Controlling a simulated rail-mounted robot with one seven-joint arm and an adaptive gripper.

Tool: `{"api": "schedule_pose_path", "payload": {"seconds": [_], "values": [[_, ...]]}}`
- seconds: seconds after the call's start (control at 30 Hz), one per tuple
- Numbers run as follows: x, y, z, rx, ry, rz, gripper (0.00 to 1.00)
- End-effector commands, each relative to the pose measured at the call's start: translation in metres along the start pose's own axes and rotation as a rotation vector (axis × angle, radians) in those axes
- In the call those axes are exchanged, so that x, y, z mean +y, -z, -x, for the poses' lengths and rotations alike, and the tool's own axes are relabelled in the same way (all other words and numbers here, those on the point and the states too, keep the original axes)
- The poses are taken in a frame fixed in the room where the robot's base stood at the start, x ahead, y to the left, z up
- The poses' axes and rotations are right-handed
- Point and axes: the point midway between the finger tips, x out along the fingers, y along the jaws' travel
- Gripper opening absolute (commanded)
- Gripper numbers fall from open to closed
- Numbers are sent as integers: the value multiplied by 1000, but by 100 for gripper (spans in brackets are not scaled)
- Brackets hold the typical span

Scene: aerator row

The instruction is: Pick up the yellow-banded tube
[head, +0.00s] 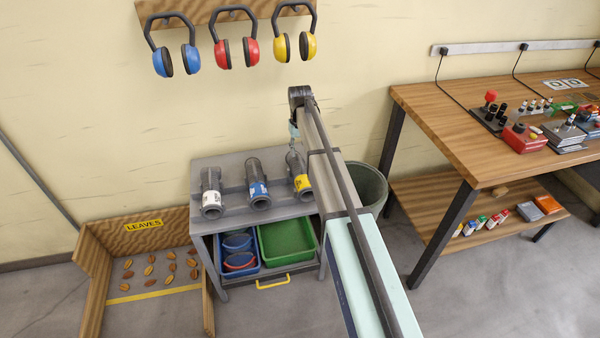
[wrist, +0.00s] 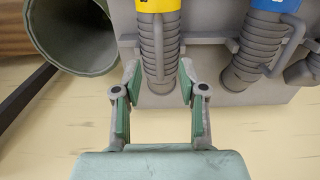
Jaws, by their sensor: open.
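The yellow-banded tube (head: 303,184) is grey and lies at the right of the row on the grey cart, partly hidden by my arm in the head view. In the wrist view its ribbed grey end and yellow band (wrist: 158,5) show at top centre. My gripper (wrist: 158,75) is open, its green-padded fingers on either side of the ribbed end in the picture. A gap shows on both sides, and I see no grip. Whether the tube is at the fingers' depth is hard to tell. In the head view my arm hides most of the gripper.
A blue-banded tube (head: 258,188) and a white-banded tube (head: 211,196) lie left of it on the cart (head: 235,220). A green bin (head: 368,187) stands close at the right. A wooden workbench (head: 440,120) is farther right. Earmuffs (head: 236,45) hang above.

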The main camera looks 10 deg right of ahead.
Motion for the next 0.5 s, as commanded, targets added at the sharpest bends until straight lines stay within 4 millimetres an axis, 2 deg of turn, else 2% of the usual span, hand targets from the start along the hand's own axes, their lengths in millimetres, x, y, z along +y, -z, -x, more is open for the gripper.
{"api": "schedule_pose_path", "payload": {"seconds": [0.33, 0.5], "values": [[0, 1, -18, -1, 0, 0, 42], [1, 2, -37, -2, 0, 0, 42]]}}
